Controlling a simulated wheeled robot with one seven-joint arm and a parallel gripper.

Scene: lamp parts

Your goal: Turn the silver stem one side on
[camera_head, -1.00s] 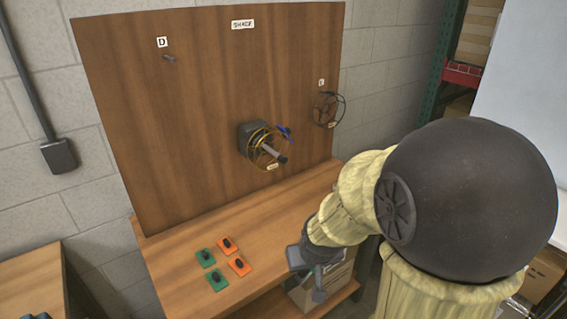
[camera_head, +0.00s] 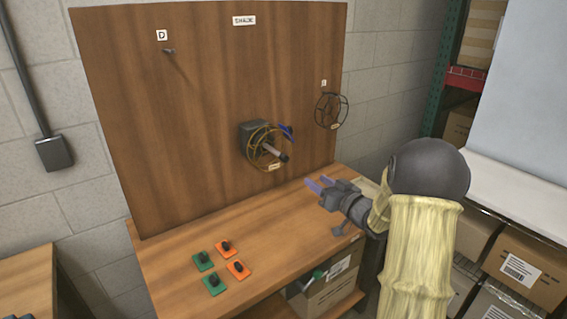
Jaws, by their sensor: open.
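The silver stem (camera_head: 274,151) sticks out from the dark box (camera_head: 253,130) on the upright wooden board, with a black tip at its outer end. A brass-coloured wire ring frame (camera_head: 254,158) with a small label sits around it. A blue part (camera_head: 287,132) shows at the upper right of the ring. My gripper (camera_head: 319,184) is to the right of and below the stem, over the bench. Its bluish fingers point left and stand apart, with nothing between them. It does not touch the stem.
A black wire ring frame (camera_head: 331,111) hangs on the board's right side, and a bare peg (camera_head: 169,51) is under the D label. Orange (camera_head: 238,269) and green (camera_head: 214,284) plates with black knobs lie on the bench (camera_head: 290,215). Cardboard boxes stand below.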

